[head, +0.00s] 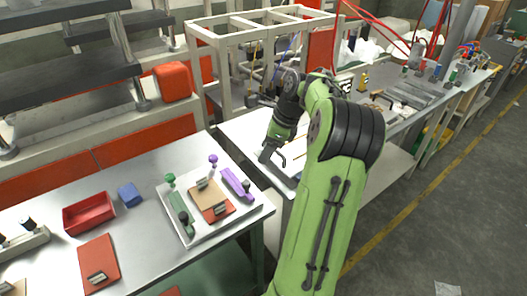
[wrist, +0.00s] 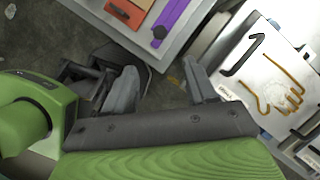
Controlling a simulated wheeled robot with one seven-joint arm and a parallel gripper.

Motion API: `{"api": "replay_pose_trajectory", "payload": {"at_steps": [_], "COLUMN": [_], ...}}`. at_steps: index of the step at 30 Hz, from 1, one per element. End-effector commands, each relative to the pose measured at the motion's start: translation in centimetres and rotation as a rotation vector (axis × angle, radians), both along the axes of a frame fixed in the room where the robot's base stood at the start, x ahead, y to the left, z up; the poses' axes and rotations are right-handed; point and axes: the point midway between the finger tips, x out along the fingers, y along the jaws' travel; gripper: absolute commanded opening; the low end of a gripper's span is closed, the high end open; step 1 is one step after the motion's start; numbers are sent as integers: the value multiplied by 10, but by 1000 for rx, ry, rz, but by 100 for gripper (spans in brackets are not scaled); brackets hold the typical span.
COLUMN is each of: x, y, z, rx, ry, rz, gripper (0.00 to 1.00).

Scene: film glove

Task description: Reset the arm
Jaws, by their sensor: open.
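My green arm (head: 322,200) reaches up from the bottom of the head view and bends over toward the middle. My gripper (head: 272,157) hangs to the right of the white tray, near a white surface. In the wrist view my gripper (wrist: 160,85) shows two grey fingers set well apart, with nothing between them. The floor and table edges show beyond the fingers.
A white tray (head: 196,239) on the metal table (head: 150,165) holds a purple piece (head: 236,184), a green piece (head: 180,213) and a red block. A red bin (head: 89,213), a blue block (head: 129,194) and a red plate (head: 99,262) lie left. A white frame (head: 222,41) stands behind.

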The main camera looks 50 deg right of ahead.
Motion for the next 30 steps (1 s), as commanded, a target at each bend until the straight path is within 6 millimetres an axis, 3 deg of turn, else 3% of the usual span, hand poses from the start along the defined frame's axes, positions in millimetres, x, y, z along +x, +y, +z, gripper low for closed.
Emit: {"api": "replay_pose_trajectory", "payload": {"at_steps": [13,16,17,20,23,27,30], "x": [1,10,15,28,23,-13,-53], "y": [1,20,34,98,167,252,296], "z": [-1,7,11,32,52,72,77], "rx": [-1,-46,-77,-230,-403,-651,-827], "ry": [0,7,11,23,19,-27,-94], "rz": [3,98,164,485,858,1393,1767], "gripper": [56,56,56,56,56,56,56]}}
